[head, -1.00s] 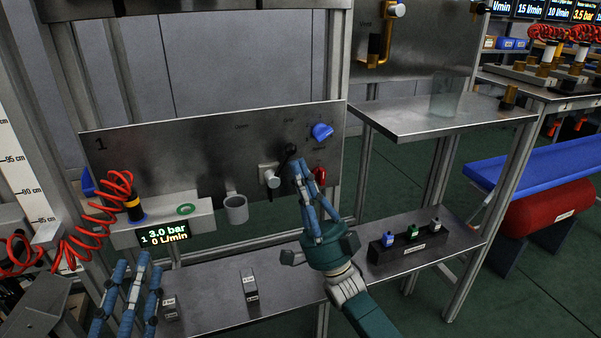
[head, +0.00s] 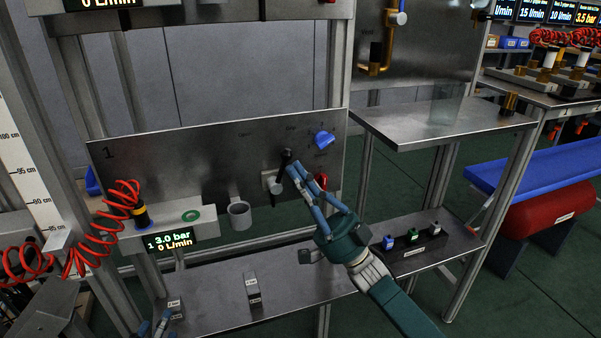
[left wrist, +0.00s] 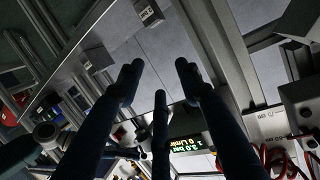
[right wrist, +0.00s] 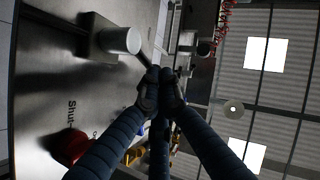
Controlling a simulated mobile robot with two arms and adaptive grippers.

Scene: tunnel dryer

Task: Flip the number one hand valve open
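The number 1 panel (head: 215,165) carries a pale valve body (head: 271,182) with a black lever (head: 286,157) rising from it, leaning slightly right. My right gripper (head: 303,176) is just right of the lever. In the right wrist view its fingertips (right wrist: 160,88) are drawn together at the end of the dark lever (right wrist: 147,60), which comes from a pale round hub (right wrist: 120,40). Whether they touch or push it, I cannot tell. My left gripper (left wrist: 159,80) has its fingers apart and empty; only its tips show at the head view's bottom edge.
A blue knob (head: 324,139) and a red knob (head: 320,181) sit on the panel near my right gripper. A grey cup (head: 239,214) hangs left of the valve. Below, a shelf (head: 210,300) carries small blocks. A display (head: 168,241) reads 3.0 bar, 0 L/min.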

